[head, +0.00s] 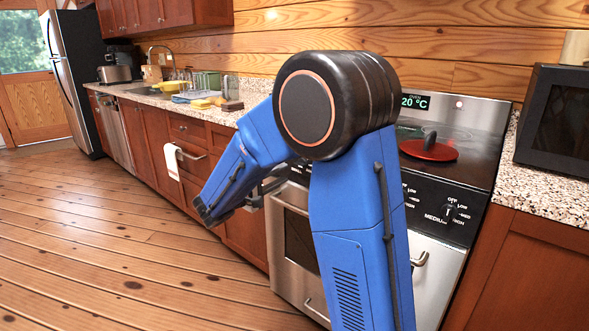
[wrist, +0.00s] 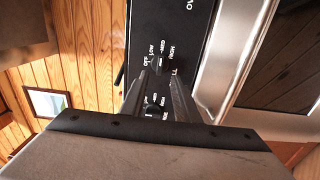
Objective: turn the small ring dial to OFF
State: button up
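The stove's black control panel (head: 436,205) carries dials with printed labels. One dark dial (head: 450,212) shows right of my arm in the head view, marked OFF, LOW, MEDIUM and HIGH. In the wrist view the panel (wrist: 180,30) appears turned sideways. One dial (wrist: 156,64) sits just beyond my fingertips, and another (wrist: 153,101) shows in the gap between the fingers. I cannot tell which is the small ring dial or where it points. My gripper (wrist: 158,76) is open and empty in front of the panel. In the head view my arm mostly hides it.
The oven door (head: 297,240) and its handle lie below the panel. A red round lid-like thing (head: 430,151) is on the cooktop. A black microwave (head: 556,118) stands on the right counter. Sink-side items (head: 205,98) sit on the left counter. The wooden floor (head: 110,240) is clear.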

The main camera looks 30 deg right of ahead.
aim_at(298, 166)
jog(key=x, duration=0.7)
jog(key=shift+w+d, duration=0.1)
jog(key=shift+d, duration=0.2)
grip_shut()
